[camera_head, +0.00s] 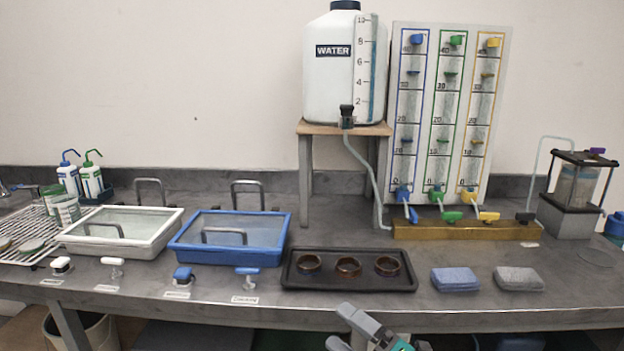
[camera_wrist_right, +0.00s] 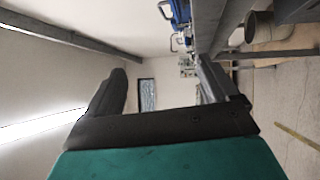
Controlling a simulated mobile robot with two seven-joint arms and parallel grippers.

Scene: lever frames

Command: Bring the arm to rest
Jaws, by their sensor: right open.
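My right gripper (camera_head: 338,325) shows at the bottom middle of the head view, in front of the bench's front edge and below the dark tray. In the right wrist view its two dark fingers (camera_wrist_right: 160,80) stand wide apart with nothing between them. It is open and empty, and touches nothing that I can see. Most of the right arm is below the picture. My left gripper is in neither view.
The grey bench (camera_head: 360,235) carries a dark tray (camera_head: 400,283) with three brown rings, two sponges (camera_head: 455,280), a blue-rimmed basin (camera_head: 240,262), a white-rimmed basin (camera_head: 150,255), and a brass manifold (camera_head: 420,230) with coloured levers. Front knobs (camera_head: 247,272) stick out. A bin (camera_head: 90,330) stands below left.

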